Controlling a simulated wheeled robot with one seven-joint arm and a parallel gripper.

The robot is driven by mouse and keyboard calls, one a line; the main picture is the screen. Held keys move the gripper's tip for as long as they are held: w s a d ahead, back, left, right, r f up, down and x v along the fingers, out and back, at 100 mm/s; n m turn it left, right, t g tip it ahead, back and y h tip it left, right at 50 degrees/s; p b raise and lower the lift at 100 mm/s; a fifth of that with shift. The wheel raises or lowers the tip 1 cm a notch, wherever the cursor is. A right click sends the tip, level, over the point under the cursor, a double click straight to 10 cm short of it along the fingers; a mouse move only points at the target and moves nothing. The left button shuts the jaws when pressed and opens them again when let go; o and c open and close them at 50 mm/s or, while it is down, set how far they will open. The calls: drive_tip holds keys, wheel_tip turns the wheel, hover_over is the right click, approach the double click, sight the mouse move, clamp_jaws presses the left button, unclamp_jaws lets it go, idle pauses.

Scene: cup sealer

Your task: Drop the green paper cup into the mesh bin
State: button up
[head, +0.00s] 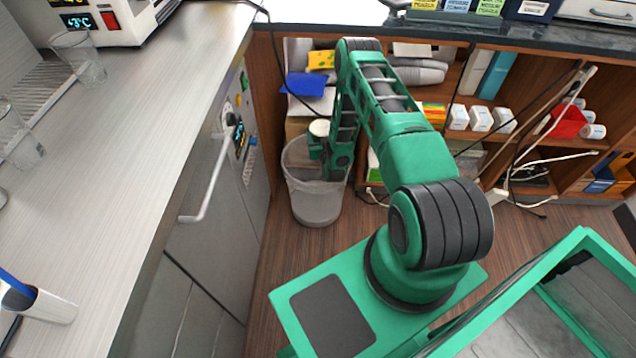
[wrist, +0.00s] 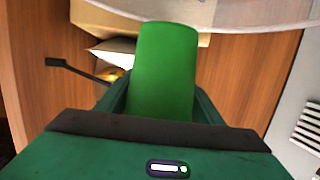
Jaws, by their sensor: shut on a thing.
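The green paper cup shows in the wrist view (wrist: 165,70), standing out between my gripper's fingers. In the head view only its pale round top (head: 319,127) shows clearly. My gripper (head: 318,146) is shut on the cup and holds it above the mesh bin. The grey-white mesh bin (head: 315,207) stands on the floor beside the cabinet. In the head view the cup and gripper overlap the far part of its opening. In the wrist view a pale curved rim (wrist: 265,14), apparently the bin's, lies beyond the cup. My arm hides part of the bin's right side.
A grey cabinet with a handle (head: 208,180) stands close left of the bin, under a light counter (head: 150,120). Wooden shelves with boxes (head: 480,118) and loose cables (head: 540,150) lie behind and right. Brown floor (head: 262,300) is clear in front of the bin.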

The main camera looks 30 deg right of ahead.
drive_tip(key=shift+f, duration=2.1)
drive_tip(key=o, duration=1.2)
drive_tip(key=v, duration=1)
drive_tip(key=shift+s+a, duration=0.2)
drive_tip(key=shift+s, duration=0.15)
drive_tip(key=shift+w, duration=0.1)
